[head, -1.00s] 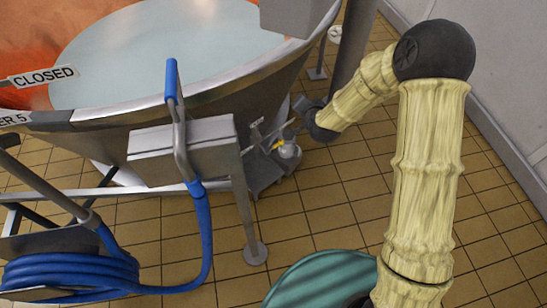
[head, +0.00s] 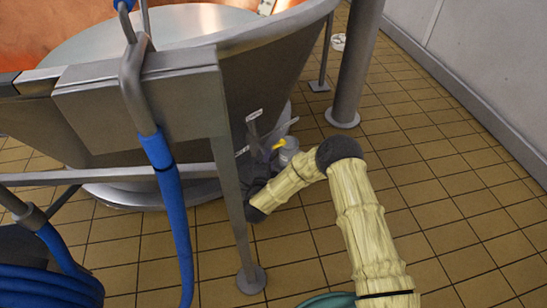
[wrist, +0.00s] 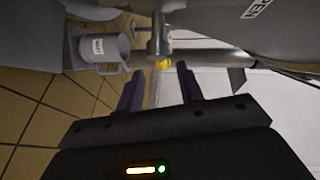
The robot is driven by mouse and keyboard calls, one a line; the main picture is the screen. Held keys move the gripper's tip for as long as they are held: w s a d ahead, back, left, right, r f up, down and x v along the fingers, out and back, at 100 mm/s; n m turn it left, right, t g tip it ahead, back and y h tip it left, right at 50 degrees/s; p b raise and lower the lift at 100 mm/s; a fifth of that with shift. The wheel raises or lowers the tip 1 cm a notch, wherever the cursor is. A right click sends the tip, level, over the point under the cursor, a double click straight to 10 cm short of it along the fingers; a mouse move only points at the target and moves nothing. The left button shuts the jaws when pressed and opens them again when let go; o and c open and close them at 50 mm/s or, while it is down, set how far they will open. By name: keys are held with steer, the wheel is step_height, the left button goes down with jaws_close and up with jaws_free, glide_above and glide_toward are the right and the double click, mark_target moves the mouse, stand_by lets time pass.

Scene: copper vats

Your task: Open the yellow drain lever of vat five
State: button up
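The yellow drain lever (head: 279,144) shows as a small yellow tip low beside the vat (head: 285,65) in the head view. In the wrist view the yellow lever end (wrist: 163,63) points towards me, on a grey valve stem. My gripper (wrist: 159,76) is open there, with its two dark fingers apart and the yellow end just beyond and between their tips. I see no contact. The vat's number cannot be read now.
A grey jug (head: 288,151) stands close beside the lever; it also shows in the wrist view (wrist: 98,48). An OPEN sign (wrist: 257,9) is near the valve. A steel leg (head: 235,205) and blue hose (head: 172,205) are at left.

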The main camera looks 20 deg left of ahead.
mark_target(273, 148)
stand_by(0.3)
steer(key=w+b, duration=0.1)
steer(key=w, duration=0.1)
steer(key=w+b, duration=0.1)
steer(key=w, duration=0.1)
steer(key=w+a+f+b, duration=0.1)
steer(key=w, duration=0.1)
steer(key=shift+w, duration=0.3)
steer(key=shift+w+b, duration=0.3)
steer(key=shift+w, duration=0.1)
jaws_close()
